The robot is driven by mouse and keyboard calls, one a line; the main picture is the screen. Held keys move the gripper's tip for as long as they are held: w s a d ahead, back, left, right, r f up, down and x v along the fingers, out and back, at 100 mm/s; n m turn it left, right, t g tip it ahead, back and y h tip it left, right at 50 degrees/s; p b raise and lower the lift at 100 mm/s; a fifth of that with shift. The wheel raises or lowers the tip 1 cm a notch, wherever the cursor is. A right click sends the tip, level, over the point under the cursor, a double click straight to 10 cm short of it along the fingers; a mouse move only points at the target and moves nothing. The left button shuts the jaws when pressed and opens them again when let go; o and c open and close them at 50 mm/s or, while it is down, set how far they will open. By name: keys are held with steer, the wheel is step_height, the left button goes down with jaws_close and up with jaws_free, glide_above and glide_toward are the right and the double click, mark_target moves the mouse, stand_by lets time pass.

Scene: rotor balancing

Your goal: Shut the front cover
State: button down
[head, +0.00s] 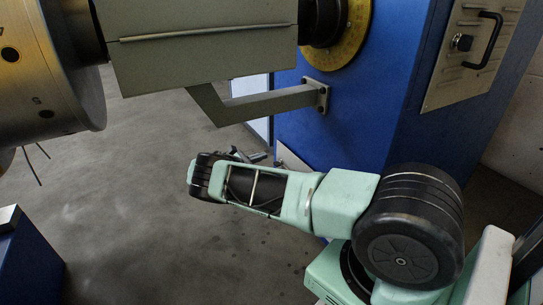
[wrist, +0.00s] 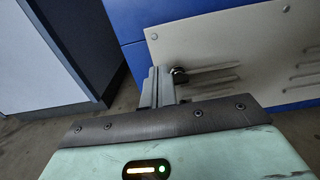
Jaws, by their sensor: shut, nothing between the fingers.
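Which part is the front cover is not certain. The wrist view shows a louvred beige panel (wrist: 215,50) on a blue body, with screws and a small dark knob (wrist: 180,75). My gripper (wrist: 157,82) is shut and empty, its fingers pointing toward this panel beside the knob; contact cannot be told. In the head view, my gripper (head: 257,156) is small and partly hidden behind my wrist.
A grey box-shaped guard (head: 205,55) and its bracket arm (head: 265,103) jut out from the blue machine (head: 350,100). A large metal rotor (head: 50,75) is at upper left. A blue block (head: 28,265) stands at lower left. The concrete floor (head: 130,215) between is clear.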

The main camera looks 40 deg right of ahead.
mark_target(278, 151)
steer(key=b+x, duration=0.1)
steer(key=x, duration=0.3)
steer(key=shift+s+d+f+b, duration=0.1)
steer(key=shift+s+d+b, duration=0.05)
steer(key=shift+d+b, duration=0.2)
steer(key=shift+d, duration=0.25)
